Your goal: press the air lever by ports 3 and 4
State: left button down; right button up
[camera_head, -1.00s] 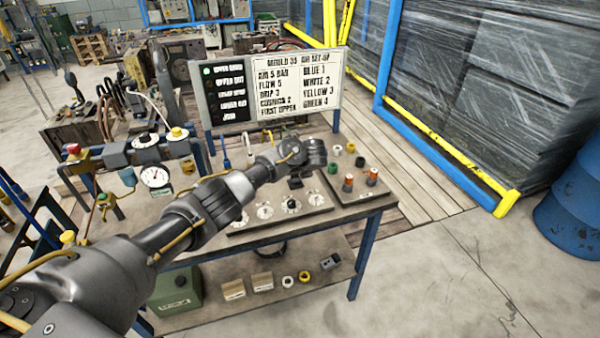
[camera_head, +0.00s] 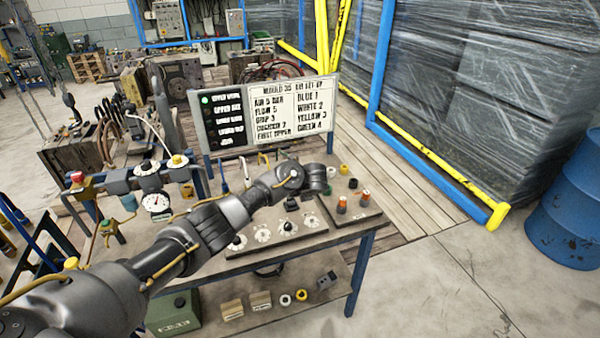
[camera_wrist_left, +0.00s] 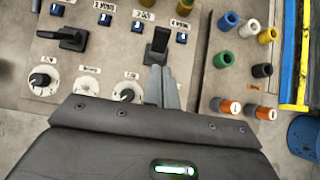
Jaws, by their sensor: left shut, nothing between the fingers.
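In the left wrist view a grey panel carries two black levers below a row of labelled blue ports. The lever on the right (camera_wrist_left: 158,42) stands below the two right-hand ports (camera_wrist_left: 138,26), whose labels seem to read 3 and 4. The other lever (camera_wrist_left: 72,38) lies turned sideways at the left. My left gripper (camera_wrist_left: 161,70) is shut and empty, its tips at the near end of the right lever. I cannot tell whether they touch it. In the head view my left gripper (camera_head: 316,178) is over the bench panel, its fingertips hidden. My right gripper is not in view.
White dials (camera_wrist_left: 44,82) sit below the levers. Coloured sockets (camera_wrist_left: 223,59) and orange-topped fittings (camera_wrist_left: 264,113) stand on a board to the right. A sign board (camera_head: 265,112) rises behind the bench. A blue drum (camera_head: 566,225) stands far right.

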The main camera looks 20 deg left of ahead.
pick_arm(q)
notch_tip(320, 180, up, 8)
jog(key=s+d, duration=0.2)
jog(key=shift+f, duration=0.2)
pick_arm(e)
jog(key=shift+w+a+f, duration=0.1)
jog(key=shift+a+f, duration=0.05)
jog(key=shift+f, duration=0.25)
